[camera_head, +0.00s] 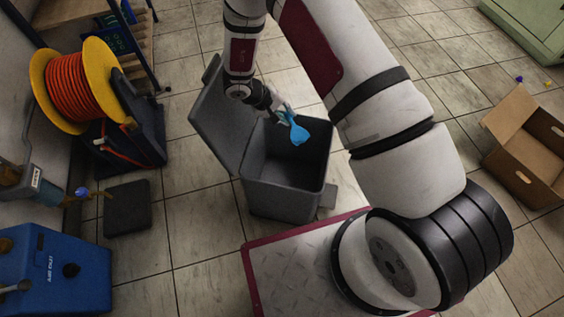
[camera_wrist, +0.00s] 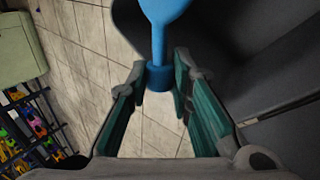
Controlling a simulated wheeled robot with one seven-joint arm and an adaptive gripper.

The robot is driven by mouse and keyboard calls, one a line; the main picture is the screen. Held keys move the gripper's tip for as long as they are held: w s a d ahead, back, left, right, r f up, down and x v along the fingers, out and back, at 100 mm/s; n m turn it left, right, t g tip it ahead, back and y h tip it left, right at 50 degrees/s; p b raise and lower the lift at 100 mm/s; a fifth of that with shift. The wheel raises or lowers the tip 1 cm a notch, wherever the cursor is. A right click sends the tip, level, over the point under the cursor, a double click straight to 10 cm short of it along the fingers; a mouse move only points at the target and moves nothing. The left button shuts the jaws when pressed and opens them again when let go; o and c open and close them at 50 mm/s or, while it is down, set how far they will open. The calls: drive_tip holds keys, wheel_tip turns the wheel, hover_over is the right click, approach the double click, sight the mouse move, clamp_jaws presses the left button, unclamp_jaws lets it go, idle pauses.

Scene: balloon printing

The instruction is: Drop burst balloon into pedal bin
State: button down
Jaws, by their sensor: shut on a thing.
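The burst balloon (camera_head: 298,134) is light blue and limp, with a narrow neck. My gripper (camera_head: 285,115) is shut on its neck and holds it over the open mouth of the grey pedal bin (camera_head: 284,199). In the wrist view the balloon (camera_wrist: 158,45) hangs from between the two green-padded fingertips of my gripper (camera_wrist: 160,82), with its rolled end at the tips. The bin's lid (camera_head: 222,117) stands open on the left. Part of the bin's dark wall (camera_wrist: 245,50) fills the right of the wrist view. The bin's inside is partly hidden.
A yellow reel of orange hose (camera_head: 80,85) and a blue machine (camera_head: 55,270) stand at the left. A dark floor pad (camera_head: 127,208) lies nearby. An open cardboard box (camera_head: 527,147) is at the right. Tiled floor is clear behind the bin.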

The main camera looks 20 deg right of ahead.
wheel_tip(320, 180, down, 6)
drive_tip(key=b, duration=0.6)
drive_tip(key=shift+a, duration=0.35)
drive_tip(key=shift+s, duration=0.1)
drive_tip(key=c, duration=1.3)
unclamp_jaws()
drive_tip(key=shift+c, duration=0.2)
drive_tip(key=shift+r, duration=0.15)
wheel_tip(320, 180, up, 10)
